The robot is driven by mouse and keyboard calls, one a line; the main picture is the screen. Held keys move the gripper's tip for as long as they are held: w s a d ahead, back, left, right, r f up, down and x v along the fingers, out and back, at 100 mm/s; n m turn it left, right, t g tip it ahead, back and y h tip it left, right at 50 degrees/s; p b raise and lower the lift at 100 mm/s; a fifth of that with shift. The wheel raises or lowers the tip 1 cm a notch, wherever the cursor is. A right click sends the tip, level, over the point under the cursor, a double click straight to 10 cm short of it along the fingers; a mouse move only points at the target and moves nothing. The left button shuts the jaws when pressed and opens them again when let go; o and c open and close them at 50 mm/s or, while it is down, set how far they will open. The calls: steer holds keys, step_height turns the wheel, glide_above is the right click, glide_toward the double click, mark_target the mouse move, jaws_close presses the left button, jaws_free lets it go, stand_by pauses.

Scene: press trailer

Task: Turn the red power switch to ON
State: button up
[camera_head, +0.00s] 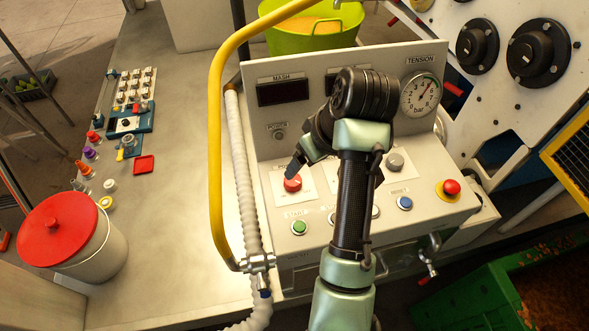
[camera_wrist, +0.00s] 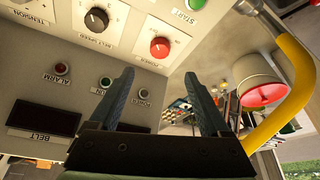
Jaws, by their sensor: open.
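The red power switch (camera_head: 292,184) is a round red knob on a white plate on the sloping control panel (camera_head: 325,215). It also shows in the upside-down wrist view (camera_wrist: 160,47), beyond the fingertips. A pale mark shows on its face, but I cannot read which position it points to. My gripper (camera_head: 295,168) is just above and behind the knob in the head view, and a finger partly overlaps its plate. In the wrist view my gripper (camera_wrist: 159,76) has two dark fingers spread apart with nothing between them. The knob appears apart from both fingers.
The green start button (camera_head: 299,227) is below the switch. A yellow pipe (camera_head: 215,150) and pale hose (camera_head: 240,170) run left of the panel. A red emergency button (camera_head: 451,187) is at right. The upright panel with the power lamp (camera_head: 279,136) stands behind.

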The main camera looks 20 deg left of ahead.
mark_target(293, 180)
steer(key=p+x, duration=0.2)
steer(key=x, duration=0.9)
steer(key=shift+w+a+f, duration=0.15)
steer(key=shift+a+f, duration=0.05)
steer(key=shift+f, duration=0.05)
jaws_close()
